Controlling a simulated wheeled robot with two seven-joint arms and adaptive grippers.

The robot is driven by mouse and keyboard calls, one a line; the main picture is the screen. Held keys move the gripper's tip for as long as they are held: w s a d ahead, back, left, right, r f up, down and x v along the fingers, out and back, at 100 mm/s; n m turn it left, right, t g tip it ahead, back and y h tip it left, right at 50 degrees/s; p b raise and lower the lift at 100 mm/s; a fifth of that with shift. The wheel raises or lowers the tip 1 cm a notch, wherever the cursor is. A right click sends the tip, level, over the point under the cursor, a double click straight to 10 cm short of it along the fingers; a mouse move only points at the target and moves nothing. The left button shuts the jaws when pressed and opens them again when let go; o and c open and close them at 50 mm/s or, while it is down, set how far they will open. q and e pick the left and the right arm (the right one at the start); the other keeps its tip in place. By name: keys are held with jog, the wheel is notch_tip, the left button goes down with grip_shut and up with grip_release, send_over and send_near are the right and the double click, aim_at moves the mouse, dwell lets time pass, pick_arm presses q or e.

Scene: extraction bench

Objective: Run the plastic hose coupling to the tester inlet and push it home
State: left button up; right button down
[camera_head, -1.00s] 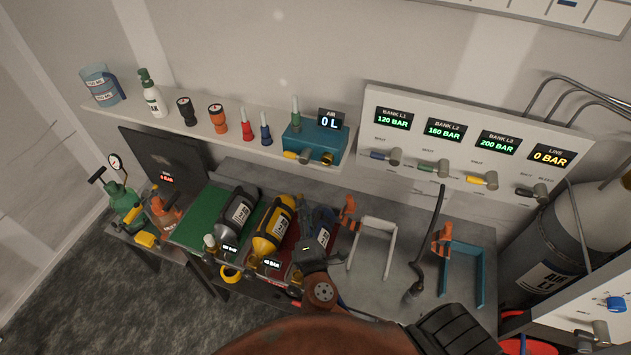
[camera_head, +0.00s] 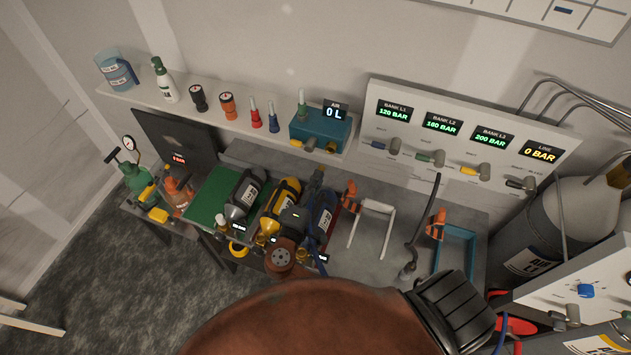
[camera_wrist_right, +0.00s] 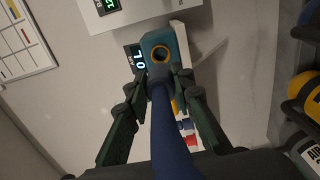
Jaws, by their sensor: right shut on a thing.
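The tester (camera_head: 316,130) is a teal box on the wall shelf with an AIR display (camera_head: 335,112) reading 0 L. Its brass-ringed inlet (camera_wrist_right: 161,53) faces my right wrist camera; the same port shows small on its front in the head view (camera_head: 331,147). The remaining gap is hard to judge. My left gripper is not in view.
Below the shelf lie a black cylinder (camera_head: 243,195), a yellow cylinder (camera_head: 280,207) and a blue cylinder (camera_head: 321,216). Right of the tester is the bank panel (camera_head: 470,135) with several valves. Orange clamps and a white frame (camera_head: 372,222) stand on the bench. A black hose (camera_head: 423,227) rises there.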

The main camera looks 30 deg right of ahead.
aim_at(322, 168)
jog(key=shift+x, duration=2.9)
jog(key=shift+b+x, duration=0.3)
jog(key=shift+x, duration=1.35)
jog(key=c, duration=1.6)
grip_release()
jog(key=v, duration=1.2)
